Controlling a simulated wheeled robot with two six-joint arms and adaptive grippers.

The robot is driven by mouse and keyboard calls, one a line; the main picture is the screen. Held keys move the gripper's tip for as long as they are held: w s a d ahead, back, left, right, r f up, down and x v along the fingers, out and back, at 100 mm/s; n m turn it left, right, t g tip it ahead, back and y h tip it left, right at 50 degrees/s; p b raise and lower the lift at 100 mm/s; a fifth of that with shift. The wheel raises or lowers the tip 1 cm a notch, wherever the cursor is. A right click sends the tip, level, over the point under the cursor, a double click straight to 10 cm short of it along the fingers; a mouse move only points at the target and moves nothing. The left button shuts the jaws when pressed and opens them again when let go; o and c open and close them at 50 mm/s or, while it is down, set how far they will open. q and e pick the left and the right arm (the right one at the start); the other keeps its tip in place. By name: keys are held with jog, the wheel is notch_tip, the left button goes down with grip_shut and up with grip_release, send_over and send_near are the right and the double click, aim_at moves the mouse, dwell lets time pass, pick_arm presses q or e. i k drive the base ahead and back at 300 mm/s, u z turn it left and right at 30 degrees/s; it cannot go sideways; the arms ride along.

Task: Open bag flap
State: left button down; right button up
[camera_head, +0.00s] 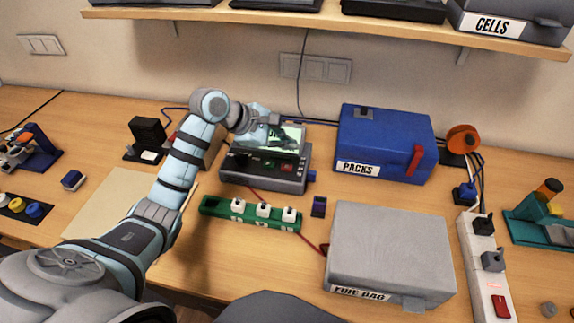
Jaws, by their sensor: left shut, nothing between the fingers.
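A grey box-shaped bag labelled "FIRE BAG" (390,250) stands at the front right of the bench. Its top looks flat and closed, and a small grey tab (414,304) hangs at its front lower edge. My left arm reaches in from the lower left, and my left gripper (284,138) is shut and empty. It is in front of the screen of a grey device (262,178), well behind and left of the bag. Whether it touches the device cannot be told. My right gripper is not in view.
A blue "PACKS" box (386,142) with a red latch stands behind the bag. A green strip with white plugs (250,213) lies left of the bag. A white power strip (484,265) runs along its right side. A shelf (330,27) overhangs the back.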

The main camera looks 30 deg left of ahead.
aim_at(407, 254)
jog(key=k, duration=1.5)
